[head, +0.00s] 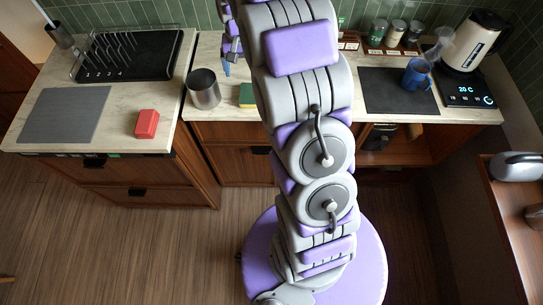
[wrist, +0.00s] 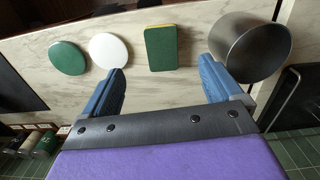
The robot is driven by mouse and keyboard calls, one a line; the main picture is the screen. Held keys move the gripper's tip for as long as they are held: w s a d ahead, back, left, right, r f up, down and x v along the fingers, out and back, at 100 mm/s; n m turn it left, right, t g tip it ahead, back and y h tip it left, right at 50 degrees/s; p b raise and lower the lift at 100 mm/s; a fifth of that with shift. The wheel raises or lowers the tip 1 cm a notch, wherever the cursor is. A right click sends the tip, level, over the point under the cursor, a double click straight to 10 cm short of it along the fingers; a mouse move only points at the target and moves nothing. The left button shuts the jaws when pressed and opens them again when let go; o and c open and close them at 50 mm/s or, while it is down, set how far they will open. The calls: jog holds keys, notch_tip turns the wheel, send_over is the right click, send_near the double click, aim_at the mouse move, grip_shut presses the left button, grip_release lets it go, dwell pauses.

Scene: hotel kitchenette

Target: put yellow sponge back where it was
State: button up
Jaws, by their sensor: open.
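The sponge (wrist: 161,48) has a green face with a yellow edge. It lies on the pale marble counter (wrist: 130,80) in the wrist view, between a white disc (wrist: 109,50) and a metal cup (wrist: 250,47). In the head view the sponge (head: 245,96) shows just left of my arm, which hides part of it. My gripper (wrist: 162,75) is open, with its blue fingers apart and nothing between them. In the picture the sponge appears just beyond the fingertips, between their lines. I cannot tell the height of the gripper above the counter.
A green disc (wrist: 67,58) lies beside the white one. The metal cup (head: 204,88) stands near the counter gap. On the left counter are a red block (head: 147,123), a grey mat (head: 65,115) and a dish rack (head: 125,55). A blue mug (head: 417,76) and kettle (head: 473,42) stand right.

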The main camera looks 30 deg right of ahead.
jog(key=s+a+r+n, duration=0.2)
jog(key=s+a+r, duration=0.25)
jog(key=s, duration=0.45)
jog(key=s+a+r+n, duration=0.1)
jog(key=s+a+r, duration=0.3)
jog(key=s+a, duration=0.3)
jog(key=s+a+n, duration=0.1)
jog(key=s, duration=0.9)
jog(key=s+a+n+g, duration=0.1)
jog(key=s+a+n, duration=0.1)
jog(key=s, duration=0.9)
jog(key=shift+s+a+r+g, duration=0.25)
jog(key=shift+s+r+g, duration=0.05)
